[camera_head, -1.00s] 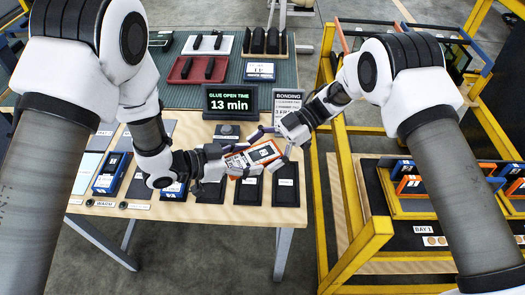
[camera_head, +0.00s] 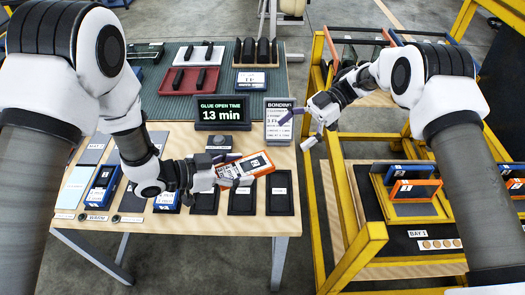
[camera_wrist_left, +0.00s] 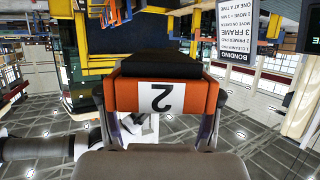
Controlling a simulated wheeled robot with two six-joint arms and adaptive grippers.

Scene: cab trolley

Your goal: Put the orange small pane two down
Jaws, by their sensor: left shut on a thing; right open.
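My left gripper (camera_head: 233,170) is shut on the orange small pane (camera_head: 262,162), holding it tilted over the front of the table. In the left wrist view the pane's orange edge (camera_wrist_left: 127,95) with an upside-down "2" label sits between the fingers, with a dark part behind it. My right gripper (camera_head: 298,130) is open and empty, right of the pane and apart from it, near the gap between table and trolley.
The yellow trolley (camera_head: 347,205) stands right, with an orange pane (camera_head: 415,190) and a blue pane (camera_head: 400,170) upright in its bay. A bonding sign (camera_head: 278,120) and a timer display (camera_head: 222,112) stand behind the pane. Blue panes (camera_head: 100,187) lie at the table's left.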

